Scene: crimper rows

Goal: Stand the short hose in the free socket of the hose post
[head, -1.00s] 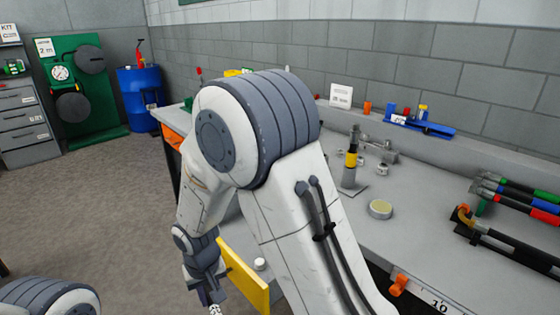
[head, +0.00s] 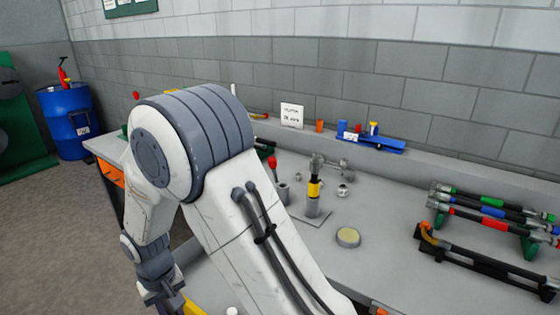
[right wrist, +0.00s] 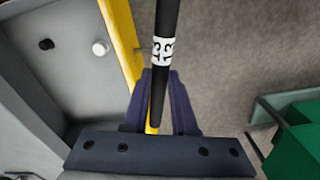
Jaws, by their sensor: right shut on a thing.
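My right gripper (right wrist: 160,108) is shut on a black short hose (right wrist: 165,18) with a white printed band. In the head view only part of this gripper (head: 166,296) shows, at the lower left edge. The hose post (head: 312,207) stands on the grey bench, with a black and yellow hose (head: 314,188) upright in it. A short grey cylinder (head: 283,194) stands at its left, perhaps the free socket; its opening is too small to make out. My right gripper is well to the left of and below the post in the picture. My left gripper is not in view.
A yellow-edged grey tray (right wrist: 122,40) lies beside the held hose. A round pale-topped disc (head: 348,237) sits right of the post. Racked hoses (head: 490,225) lie at the right. A blue holder (head: 372,142) stands behind. My right arm covers the bench's left part.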

